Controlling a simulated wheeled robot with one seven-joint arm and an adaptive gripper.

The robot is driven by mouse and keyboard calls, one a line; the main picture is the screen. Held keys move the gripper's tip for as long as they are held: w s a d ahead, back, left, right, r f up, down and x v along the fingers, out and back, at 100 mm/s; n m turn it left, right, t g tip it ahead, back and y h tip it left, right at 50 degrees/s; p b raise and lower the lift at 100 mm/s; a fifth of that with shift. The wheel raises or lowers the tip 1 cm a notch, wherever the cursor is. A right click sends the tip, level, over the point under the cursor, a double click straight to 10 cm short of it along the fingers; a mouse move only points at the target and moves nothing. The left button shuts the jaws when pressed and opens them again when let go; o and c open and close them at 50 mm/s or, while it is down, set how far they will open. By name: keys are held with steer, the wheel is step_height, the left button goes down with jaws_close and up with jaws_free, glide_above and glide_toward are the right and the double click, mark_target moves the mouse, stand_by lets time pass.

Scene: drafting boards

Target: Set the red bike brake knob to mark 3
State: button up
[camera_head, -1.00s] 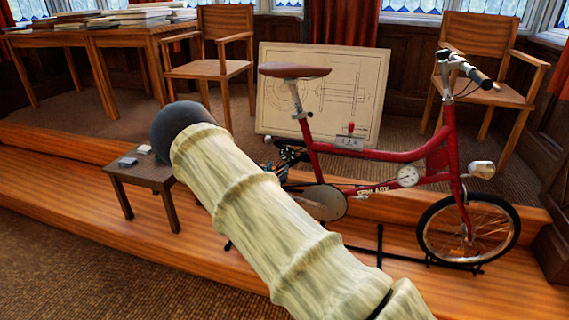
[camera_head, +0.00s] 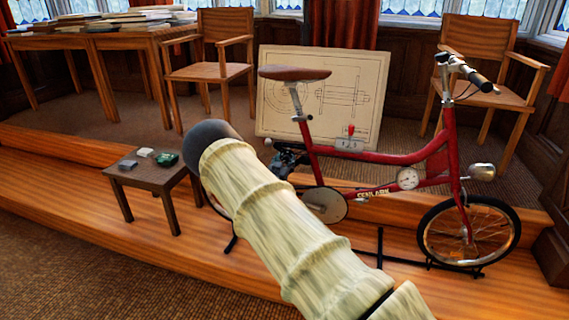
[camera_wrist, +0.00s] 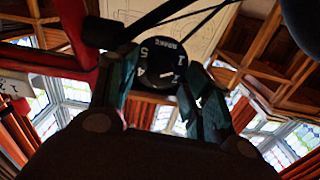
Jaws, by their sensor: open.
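The red bike (camera_head: 397,157) stands on a stand on the wooden step. In the wrist view, a black round brake knob (camera_wrist: 161,67) with white numerals, among them 1, 4 and 5, and the word BRAKE faces me. A short white line shows on its face; which mark it points to I cannot tell. My gripper (camera_wrist: 158,62) is open, with one dark finger on each side of the knob; contact is unclear. In the head view my arm hides the knob, and I cannot make out the gripper clearly.
A red-handled lever (camera_head: 351,131) on a numbered plate (camera_head: 349,145) sits on the bike's frame. A round gauge (camera_head: 407,179) is nearer the front wheel. A small stool (camera_head: 150,176) at left holds small boxes. A drawing board (camera_head: 367,85) leans behind the bike.

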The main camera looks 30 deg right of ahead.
steer(key=c, duration=1)
steer(key=shift+c, duration=0.2)
